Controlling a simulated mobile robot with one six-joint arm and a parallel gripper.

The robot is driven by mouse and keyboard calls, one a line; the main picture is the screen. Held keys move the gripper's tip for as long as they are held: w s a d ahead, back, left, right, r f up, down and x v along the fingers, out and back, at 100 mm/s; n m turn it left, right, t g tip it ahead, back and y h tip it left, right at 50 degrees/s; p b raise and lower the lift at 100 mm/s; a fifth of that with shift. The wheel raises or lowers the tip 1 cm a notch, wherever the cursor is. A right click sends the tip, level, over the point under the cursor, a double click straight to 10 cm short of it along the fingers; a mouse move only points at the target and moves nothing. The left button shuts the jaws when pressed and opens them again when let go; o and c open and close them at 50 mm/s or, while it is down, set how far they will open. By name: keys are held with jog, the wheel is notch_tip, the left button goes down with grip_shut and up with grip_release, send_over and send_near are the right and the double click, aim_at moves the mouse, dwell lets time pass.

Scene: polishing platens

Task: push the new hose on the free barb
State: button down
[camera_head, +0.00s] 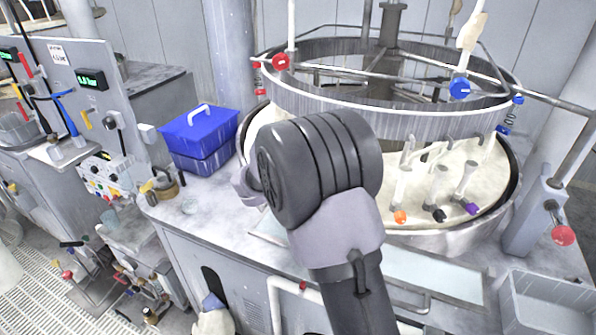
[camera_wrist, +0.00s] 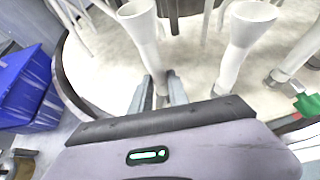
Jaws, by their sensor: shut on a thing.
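My gripper (camera_wrist: 163,92) shows in the wrist view, its two grey fingers shut on the lower end of a pale, flared tube (camera_wrist: 143,22), which looks like the hose. A second pale flared tube (camera_wrist: 245,35) stands just to the right, apart from the fingers. Further right is a grey fitting (camera_wrist: 284,76) with a green piece (camera_wrist: 306,104) near it. In the head view my arm hides the gripper and what it holds. Three grey fittings with orange (camera_head: 400,216), black (camera_head: 439,215) and purple (camera_head: 472,208) ends show right of my arm. I cannot tell which barb is free.
The round polishing machine's metal ring (camera_head: 400,128) rises above the pale platen, with red (camera_head: 281,62) and blue (camera_head: 460,88) knobs. A blue lidded box (camera_head: 200,135) stands left of the machine. A grey tray (camera_head: 548,305) is at the lower right. The bench front is mostly clear.

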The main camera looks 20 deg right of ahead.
jog(key=shift+f+b, duration=0.65)
jog(key=shift+f, duration=0.15)
jog(key=c, duration=1.2)
grip_release()
jog(key=p+v, duration=0.3)
jog(key=v, duration=1.4)
jog(key=shift+s+a+r, duration=0.15)
jog(key=shift+r, duration=0.05)
